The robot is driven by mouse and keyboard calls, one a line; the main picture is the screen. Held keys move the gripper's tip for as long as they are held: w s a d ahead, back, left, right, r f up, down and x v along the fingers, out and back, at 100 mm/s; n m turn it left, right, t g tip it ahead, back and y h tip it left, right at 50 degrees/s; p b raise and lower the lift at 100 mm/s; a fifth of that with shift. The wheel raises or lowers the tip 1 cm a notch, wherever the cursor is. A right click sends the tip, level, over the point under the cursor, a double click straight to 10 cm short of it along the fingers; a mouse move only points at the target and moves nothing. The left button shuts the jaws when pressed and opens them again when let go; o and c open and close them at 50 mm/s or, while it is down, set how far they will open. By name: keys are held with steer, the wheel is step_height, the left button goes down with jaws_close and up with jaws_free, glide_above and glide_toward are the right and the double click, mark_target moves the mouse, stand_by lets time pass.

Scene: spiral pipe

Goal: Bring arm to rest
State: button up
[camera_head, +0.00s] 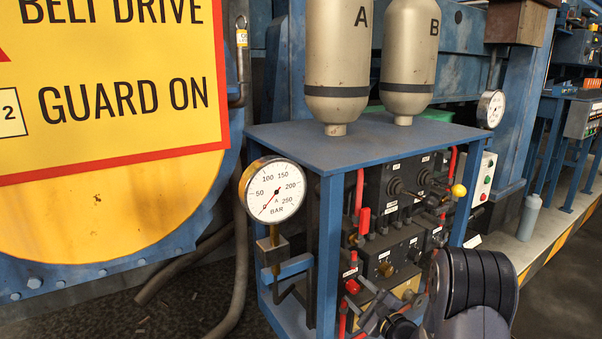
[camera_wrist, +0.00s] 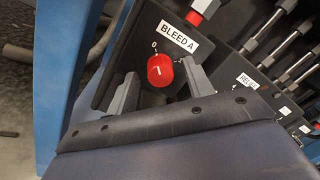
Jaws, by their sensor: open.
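In the wrist view, my gripper (camera_wrist: 160,78) is open, with one grey finger on each side of a red knob (camera_wrist: 160,70) labelled BLEED A. A gap shows between the knob and the left finger; the right finger is very close, and I cannot tell whether it touches. In the head view, my dark arm (camera_head: 472,290) reaches in at the lower right, in front of the blue valve stand (camera_head: 380,142). A red knob (camera_head: 352,287) shows low on the panel there, near my gripper's end. The fingers are small and hard to make out in that view.
Red-handled levers (camera_head: 364,220) and a yellow ball knob (camera_head: 459,190) stick out of the panel. A pressure gauge (camera_head: 272,188) stands at the stand's left, its needle near 0. Two tanks, A (camera_head: 338,50) and B (camera_head: 410,45), stand on top. Open floor lies right (camera_head: 570,290).

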steer(key=m+p, duration=0.2)
steer(key=p, duration=0.1)
steer(key=m+p, duration=0.2)
steer(key=p, duration=0.1)
steer(key=m+p, duration=0.3)
steer(key=p, duration=0.1)
steer(key=shift+r, duration=0.25)
steer(key=shift+s+d+f+m, duration=0.15)
steer(key=shift+s+m, duration=0.05)
steer(key=shift+m, duration=0.1)
steer(key=shift+v, duration=1.1)
